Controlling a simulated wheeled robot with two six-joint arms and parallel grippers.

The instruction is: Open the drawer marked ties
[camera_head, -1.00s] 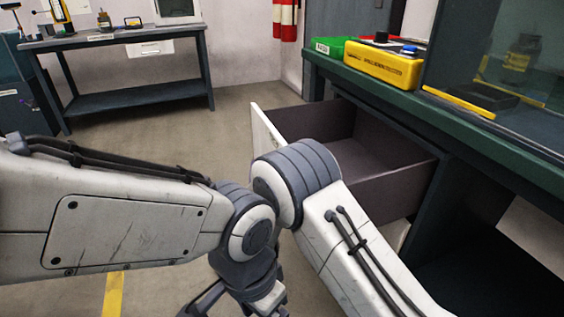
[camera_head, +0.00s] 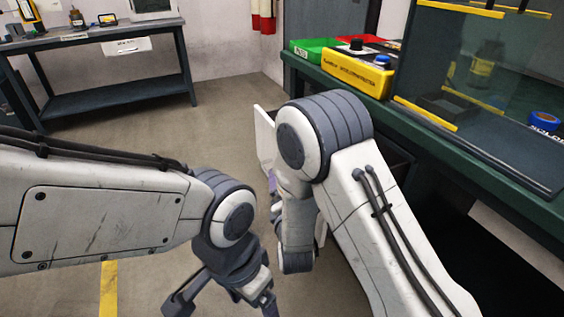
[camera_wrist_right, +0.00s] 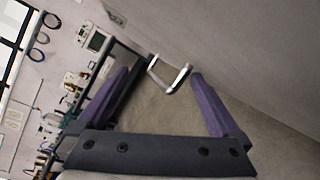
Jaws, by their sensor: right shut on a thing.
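A drawer with a white front (camera_head: 265,137) stands pulled out from the green-topped bench at right centre in the head view; my right arm hides most of it. No label on its front can be read. In the right wrist view a pale panel (camera_wrist_right: 235,50) fills the upper right, with a silver U-shaped handle (camera_wrist_right: 170,76) at the fingertips. My right gripper (camera_wrist_right: 162,78), with purple fingers, is shut on the handle. My left gripper (camera_head: 222,300) is open and empty, low in the head view, over the floor.
Another table (camera_head: 100,40) stands at the back left. The floor (camera_head: 150,145) between is clear.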

